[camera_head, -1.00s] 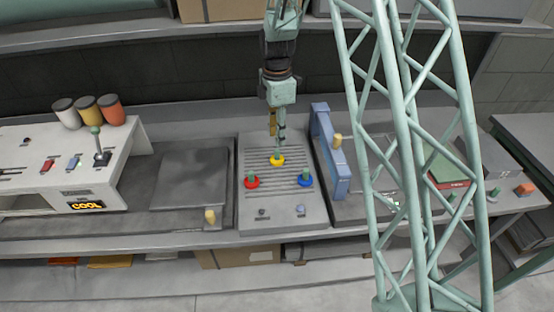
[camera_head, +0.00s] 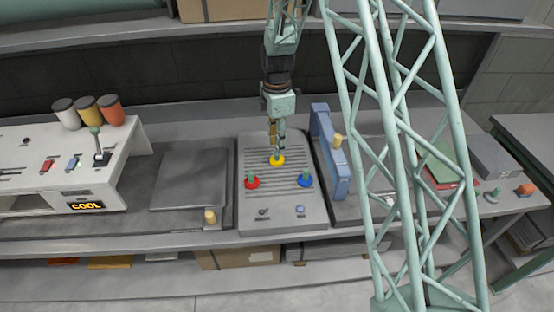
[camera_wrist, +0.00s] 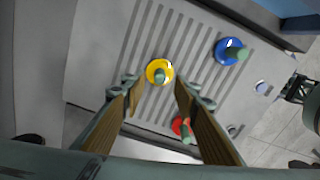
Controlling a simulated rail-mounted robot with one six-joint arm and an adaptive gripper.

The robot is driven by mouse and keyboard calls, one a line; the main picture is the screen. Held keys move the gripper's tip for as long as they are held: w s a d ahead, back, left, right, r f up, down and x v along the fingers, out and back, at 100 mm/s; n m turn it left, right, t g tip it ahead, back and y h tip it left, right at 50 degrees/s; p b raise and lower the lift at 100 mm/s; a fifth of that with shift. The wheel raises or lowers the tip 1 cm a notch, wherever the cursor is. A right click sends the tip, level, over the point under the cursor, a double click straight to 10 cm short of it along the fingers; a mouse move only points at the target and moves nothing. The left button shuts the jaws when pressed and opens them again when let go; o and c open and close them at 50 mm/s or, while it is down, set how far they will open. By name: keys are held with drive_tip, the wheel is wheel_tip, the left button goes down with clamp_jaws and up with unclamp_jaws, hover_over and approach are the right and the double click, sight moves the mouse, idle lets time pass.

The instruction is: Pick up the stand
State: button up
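Three small round pieces with green pegs stand on the grey slotted panel (camera_head: 257,216): a yellow one (camera_head: 277,161), a red one (camera_head: 252,183) and a blue one (camera_head: 305,181). I cannot tell by look which is called the stand. My gripper (camera_head: 277,142) points down over the yellow piece, close above it. In the wrist view the gripper (camera_wrist: 157,90) is open, with its fingers apart on either side of the yellow piece (camera_wrist: 153,67). The blue piece (camera_wrist: 222,45) is off to the right. The red piece (camera_wrist: 177,123) is partly near the right finger. Contact cannot be told.
A white console (camera_head: 33,150) with a lever and three cups stands at left, beside a flat grey plate (camera_head: 190,180). A blue upright frame (camera_head: 322,140) rises close to the panel's right. A shelf edge (camera_head: 150,30) runs behind. My lattice mast hides part of the right side.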

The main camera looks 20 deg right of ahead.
drive_tip(key=shift+f, duration=2.1)
clamp_jaws()
